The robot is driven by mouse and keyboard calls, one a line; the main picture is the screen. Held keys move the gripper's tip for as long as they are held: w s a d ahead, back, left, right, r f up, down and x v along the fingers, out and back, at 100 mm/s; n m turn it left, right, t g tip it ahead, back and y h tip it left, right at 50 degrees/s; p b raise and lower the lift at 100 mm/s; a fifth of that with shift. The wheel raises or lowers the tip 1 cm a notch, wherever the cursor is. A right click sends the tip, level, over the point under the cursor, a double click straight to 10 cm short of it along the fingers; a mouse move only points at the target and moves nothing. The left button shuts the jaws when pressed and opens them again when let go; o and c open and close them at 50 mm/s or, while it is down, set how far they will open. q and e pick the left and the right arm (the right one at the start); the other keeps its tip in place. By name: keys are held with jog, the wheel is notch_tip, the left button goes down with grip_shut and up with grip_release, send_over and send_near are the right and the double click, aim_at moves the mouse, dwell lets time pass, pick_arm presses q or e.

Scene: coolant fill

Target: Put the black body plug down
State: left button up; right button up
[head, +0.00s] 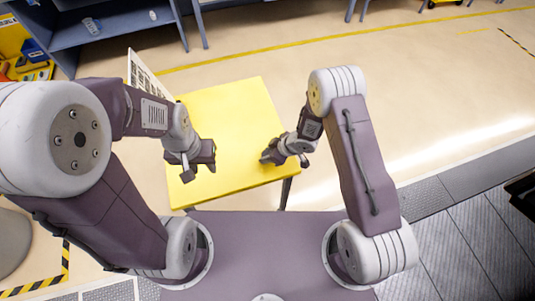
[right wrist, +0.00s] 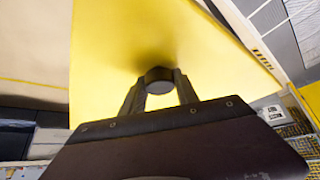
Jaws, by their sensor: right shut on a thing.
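The black body plug (right wrist: 158,75) is a short dark round piece. In the right wrist view it sits between the fingertips of my right gripper (right wrist: 159,90), which is shut on it. Behind it is the yellow tabletop (right wrist: 112,60), with a soft dark shadow around the plug. I cannot tell whether the plug touches the top. In the head view my right gripper (head: 268,158) is over the right edge of the yellow table (head: 235,115), and the plug is too small to make out. My left gripper (head: 208,158) is over the left part of the table, its jaw opening unclear.
The middle and far part of the yellow tabletop are bare. A white printed panel (head: 148,75) stands at the table's far left. A blue-grey shelf (head: 110,27) and yellow bins (head: 14,38) are at the back left. Open floor (head: 430,85) lies to the right.

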jog(key=o, duration=1.1)
jog(key=shift+f, duration=0.1)
jog(key=shift+c, duration=0.2)
jog(key=shift+r, duration=0.35)
jog(key=p+v, duration=0.2)
jog(key=v, duration=0.9)
jog(key=shift+d+r, duration=0.25)
jog(key=shift+s, duration=0.1)
